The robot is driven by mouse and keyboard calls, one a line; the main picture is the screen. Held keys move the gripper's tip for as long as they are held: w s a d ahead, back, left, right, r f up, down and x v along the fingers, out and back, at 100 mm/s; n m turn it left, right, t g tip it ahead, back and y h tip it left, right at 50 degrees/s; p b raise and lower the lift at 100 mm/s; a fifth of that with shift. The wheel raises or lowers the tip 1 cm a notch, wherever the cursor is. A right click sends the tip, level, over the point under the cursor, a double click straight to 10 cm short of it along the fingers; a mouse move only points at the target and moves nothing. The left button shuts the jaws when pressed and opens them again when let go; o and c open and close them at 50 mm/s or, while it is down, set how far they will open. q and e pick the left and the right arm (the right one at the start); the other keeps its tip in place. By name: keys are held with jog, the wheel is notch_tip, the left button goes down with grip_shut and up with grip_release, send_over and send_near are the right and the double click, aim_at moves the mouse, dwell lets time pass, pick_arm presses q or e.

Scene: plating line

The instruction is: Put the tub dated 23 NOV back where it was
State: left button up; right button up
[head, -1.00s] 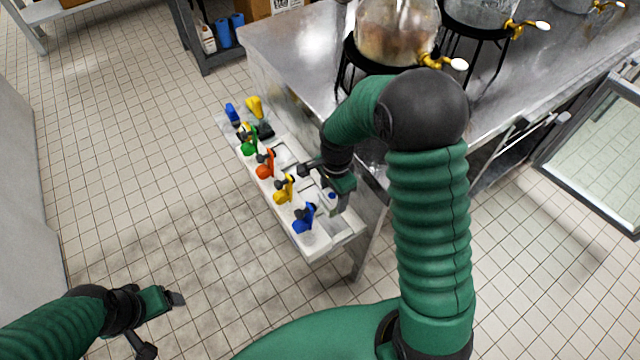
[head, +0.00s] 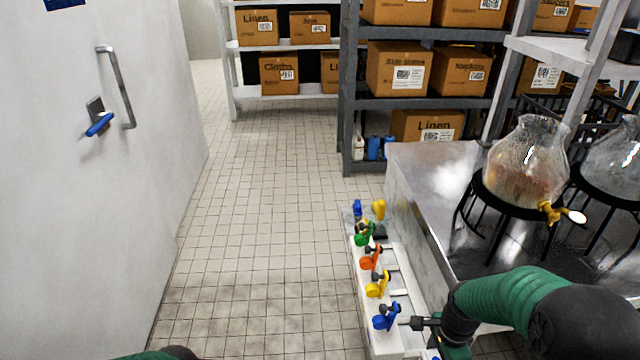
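No tub with a readable 23 NOV date shows in the head view. My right gripper (head: 418,324) is at the lower right, beside the nearest blue-handled item on a narrow white ledge. One dark finger points left toward that item. The rest of the gripper is cut off or hidden by my arm, so I cannot tell whether it is open or holds anything. My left gripper is out of view; only a sliver of my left arm shows at the bottom edge.
The white ledge (head: 378,338) carries several coloured handled items, including a blue one (head: 386,317) and an orange one (head: 370,258). It runs along a steel table (head: 425,175) with glass dispensers (head: 525,165). Shelves with boxes (head: 395,68) stand behind. A white door (head: 105,190) is left; the floor between is clear.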

jog(key=shift+s+a+r+n, duration=0.15)
jog(key=shift+r+n, duration=0.15)
jog(key=shift+r, duration=0.1)
jog(key=shift+s+a+r+n, duration=0.1)
jog(key=shift+s+r+n, duration=0.05)
jog(key=shift+r+n, duration=0.2)
jog(key=shift+a+r+n+p, duration=0.25)
jog(key=shift+r+n+p, duration=0.05)
jog(key=shift+n+p, duration=0.15)
jog(key=n, duration=0.1)
jog(key=a+r+n+p, duration=0.1)
jog(key=a+n, duration=0.1)
jog(key=n, duration=0.1)
jog(key=shift+w+r+p, duration=0.3)
jog(key=shift+w+r, duration=0.05)
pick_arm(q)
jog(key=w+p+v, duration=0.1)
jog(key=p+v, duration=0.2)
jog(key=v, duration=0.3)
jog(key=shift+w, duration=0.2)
pick_arm(e)
jog(key=s+a+r+n, duration=0.1)
jog(key=a+r+n, duration=0.3)
jog(key=n, duration=0.6)
jog(key=shift+s+a+r+n, duration=0.3)
jog(key=shift+r+n, duration=0.1)
jog(key=shift+r, duration=0.25)
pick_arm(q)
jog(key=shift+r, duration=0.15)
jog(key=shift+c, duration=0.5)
